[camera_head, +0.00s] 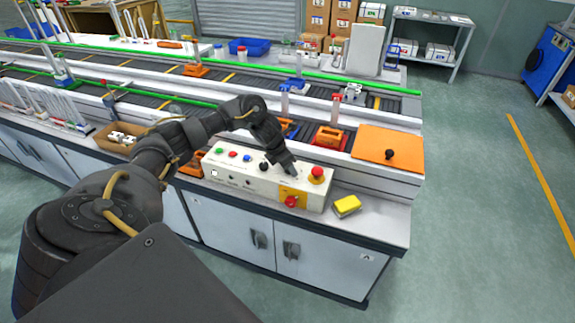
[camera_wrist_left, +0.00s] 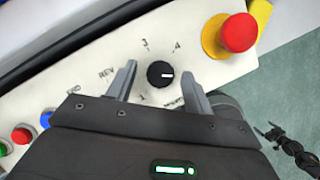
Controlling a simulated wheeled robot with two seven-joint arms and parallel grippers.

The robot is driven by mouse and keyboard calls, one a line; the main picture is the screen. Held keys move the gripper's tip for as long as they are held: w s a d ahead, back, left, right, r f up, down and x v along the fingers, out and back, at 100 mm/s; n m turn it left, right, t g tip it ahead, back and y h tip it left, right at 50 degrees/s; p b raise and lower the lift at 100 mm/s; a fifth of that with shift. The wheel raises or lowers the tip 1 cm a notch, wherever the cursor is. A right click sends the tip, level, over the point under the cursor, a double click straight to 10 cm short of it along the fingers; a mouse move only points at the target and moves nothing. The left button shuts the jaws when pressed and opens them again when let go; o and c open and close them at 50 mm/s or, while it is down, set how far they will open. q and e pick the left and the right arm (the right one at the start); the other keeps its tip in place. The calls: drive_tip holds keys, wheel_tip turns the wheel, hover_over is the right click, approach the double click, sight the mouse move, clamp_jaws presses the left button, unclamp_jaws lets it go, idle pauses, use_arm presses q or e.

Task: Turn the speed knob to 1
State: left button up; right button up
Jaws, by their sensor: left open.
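The speed knob (camera_wrist_left: 160,74) is a round black dial on the white control panel (camera_head: 232,179), which also shows in the wrist view (camera_wrist_left: 215,72). Its white mark points right in the wrist view, below the printed 4. The 3 is above the knob and the 1 at its lower left; my fingers may cover other marks. My left gripper (camera_wrist_left: 158,88) is open, one finger on each side of the knob, with visible gaps. In the head view my left gripper (camera_head: 285,168) hides the knob. My right gripper (camera_wrist_left: 267,133) shows small at the wrist view's right edge; its opening is unclear.
A red emergency button (camera_wrist_left: 239,33) on a yellow base is close to the right of the knob. Another black knob (camera_head: 263,167), a red switch (camera_head: 291,201) and coloured buttons share the panel. A yellow sponge (camera_head: 346,206) lies to the panel's right.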

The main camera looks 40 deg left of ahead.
use_arm(q)
drive_tip(key=c, duration=1)
drive_tip(key=shift+r, duration=0.1)
